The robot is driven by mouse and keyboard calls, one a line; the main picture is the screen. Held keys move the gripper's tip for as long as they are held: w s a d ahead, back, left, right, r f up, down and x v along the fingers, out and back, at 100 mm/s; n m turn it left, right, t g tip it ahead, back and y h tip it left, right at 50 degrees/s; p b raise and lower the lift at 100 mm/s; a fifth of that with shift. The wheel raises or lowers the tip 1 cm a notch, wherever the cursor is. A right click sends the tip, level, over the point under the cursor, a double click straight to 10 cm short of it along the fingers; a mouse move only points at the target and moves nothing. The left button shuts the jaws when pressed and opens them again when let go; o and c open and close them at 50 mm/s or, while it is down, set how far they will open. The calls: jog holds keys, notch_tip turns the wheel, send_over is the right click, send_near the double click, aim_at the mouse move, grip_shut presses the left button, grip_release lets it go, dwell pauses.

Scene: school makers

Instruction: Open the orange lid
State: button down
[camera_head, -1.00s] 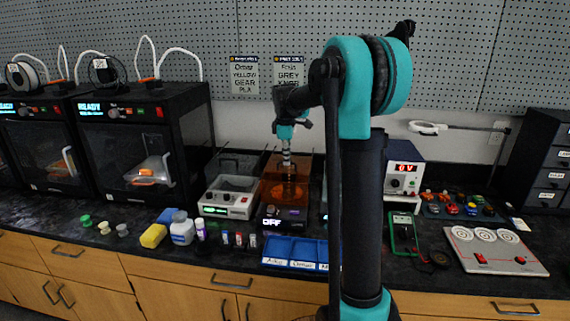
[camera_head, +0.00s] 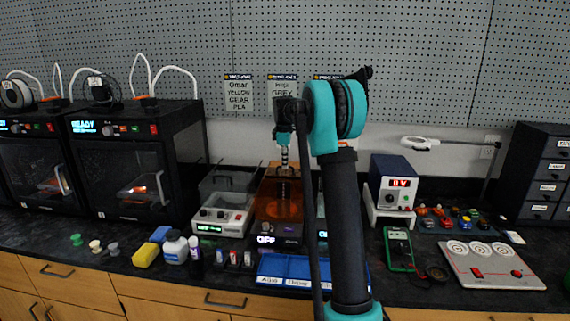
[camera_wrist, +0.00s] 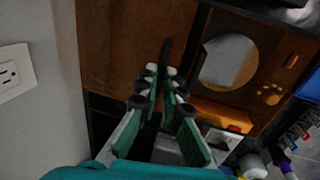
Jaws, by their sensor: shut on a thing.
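The orange lid (camera_head: 279,207) is a translucent orange-brown cover on a machine with an "OFF" display, in the middle of the bench. It fills much of the wrist view (camera_wrist: 120,45), with a round grey shape showing in it. My gripper (camera_head: 284,172) hangs over the lid in the head view. In the wrist view my gripper (camera_wrist: 161,78) is shut on a thin dark bar, the lid's handle (camera_wrist: 165,52), between its fingertips. How far the lid is raised is hard to tell.
A grey machine (camera_head: 222,215) stands close on the left. Blue trays (camera_head: 290,267) lie in front, with small bottles (camera_head: 175,247) to their left. A power supply (camera_head: 393,185) is right of my arm. The pegboard wall (camera_head: 430,70) is behind, with an outlet (camera_wrist: 8,75).

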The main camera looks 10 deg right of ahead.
jog(key=c, duration=1.6)
grip_release()
jog(key=shift+c, duration=0.2)
notch_tip(320, 180, up, 12)
jog(key=s, duration=0.2)
jog(key=shift+a+f, duration=0.15)
jog(key=shift+a, duration=0.2)
jog(key=shift+s, duration=0.1)
